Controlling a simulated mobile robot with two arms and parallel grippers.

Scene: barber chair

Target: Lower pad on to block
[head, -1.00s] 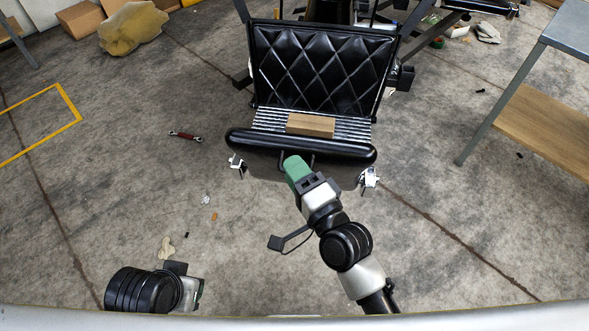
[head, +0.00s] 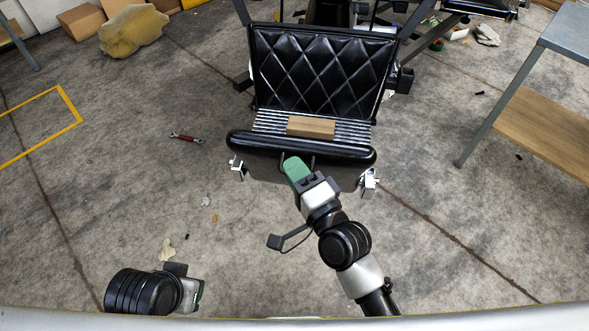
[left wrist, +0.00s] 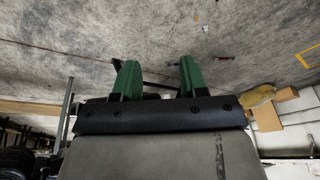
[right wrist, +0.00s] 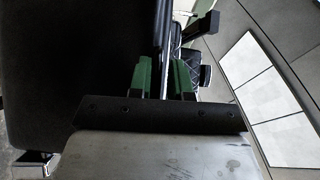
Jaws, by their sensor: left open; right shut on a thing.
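A wooden block (head: 311,127) lies on the ribbed metal plate (head: 268,121) of the barber chair. A long black rounded pad (head: 300,145) runs along the plate's near edge, and a black quilted pad (head: 320,75) rises behind the block. My right gripper (head: 297,169) is at the near side of the rounded pad. In the right wrist view its green fingers (right wrist: 164,78) are around a thin dark bar (right wrist: 163,45); a large black surface fills the left. The exact grip is partly hidden. My left gripper (left wrist: 158,78) is open and empty, away from the chair.
A grey-framed table with a wooden shelf (head: 545,123) stands at the right. A red-handled tool (head: 187,137) lies on the floor to the left. Small metal brackets (head: 369,182) flank the chair's front. Boxes (head: 82,20) and a yellowish lump (head: 133,30) are far left. The left floor is mostly clear.

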